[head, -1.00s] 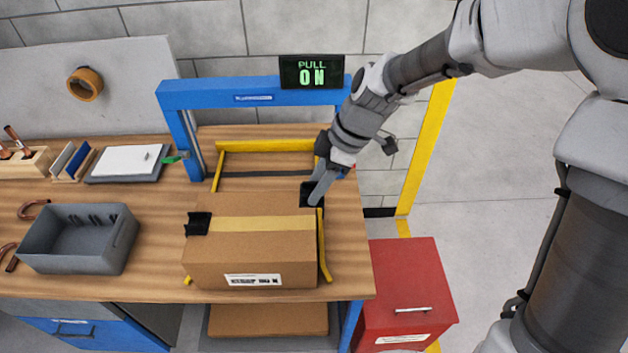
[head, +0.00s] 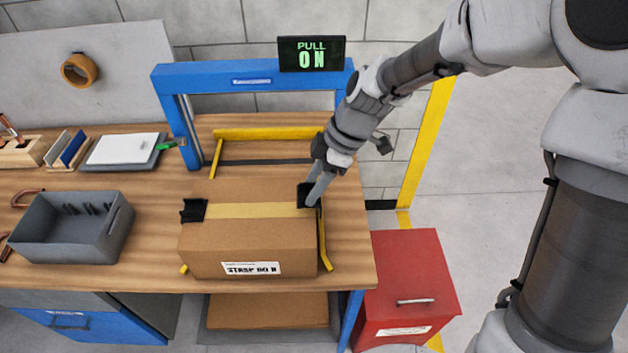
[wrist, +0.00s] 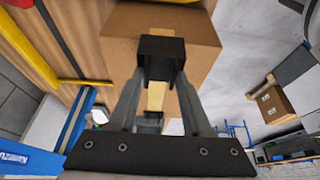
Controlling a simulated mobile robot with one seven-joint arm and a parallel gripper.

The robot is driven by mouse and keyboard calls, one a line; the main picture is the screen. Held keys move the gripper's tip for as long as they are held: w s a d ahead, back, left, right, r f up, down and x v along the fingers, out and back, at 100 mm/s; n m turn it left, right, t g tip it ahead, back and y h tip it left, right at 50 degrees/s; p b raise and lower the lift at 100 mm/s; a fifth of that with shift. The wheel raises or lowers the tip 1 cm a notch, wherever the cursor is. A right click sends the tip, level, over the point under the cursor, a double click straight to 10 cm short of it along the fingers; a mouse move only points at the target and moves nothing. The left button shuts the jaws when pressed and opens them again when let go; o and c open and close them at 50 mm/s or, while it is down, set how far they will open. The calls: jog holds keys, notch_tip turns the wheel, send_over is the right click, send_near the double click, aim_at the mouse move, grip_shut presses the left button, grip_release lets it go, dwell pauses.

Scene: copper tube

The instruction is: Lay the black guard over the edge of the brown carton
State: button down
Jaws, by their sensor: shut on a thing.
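The brown carton (head: 249,244) sits on the wooden bench with a tan tape strip along its top. One black guard (head: 193,210) lies over its left top edge, at the tape's end. My gripper (head: 313,202) is at the right top edge, shut on a second black guard (head: 303,194). In the wrist view this guard (wrist: 162,48) sits between my fingertips against the carton (wrist: 203,28). I cannot tell whether it rests fully on the edge; my fingers hide part of it.
A blue frame (head: 235,74) with a lit sign (head: 311,54) stands behind the carton. Yellow rails (head: 325,250) run beside and behind it. A grey bin (head: 72,226) with several black pieces is at left. A red cabinet (head: 413,290) stands at lower right.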

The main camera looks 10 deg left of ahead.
jog(key=shift+f+b, duration=0.9)
jog(key=shift+f, duration=0.7)
jog(key=shift+a+f+b, duration=0.15)
jog(key=shift+f+b, duration=0.2)
jog(key=shift+b, duration=0.05)
jog(key=shift+a, duration=0.1)
jog(key=shift+c, duration=1.3)
grip_release()
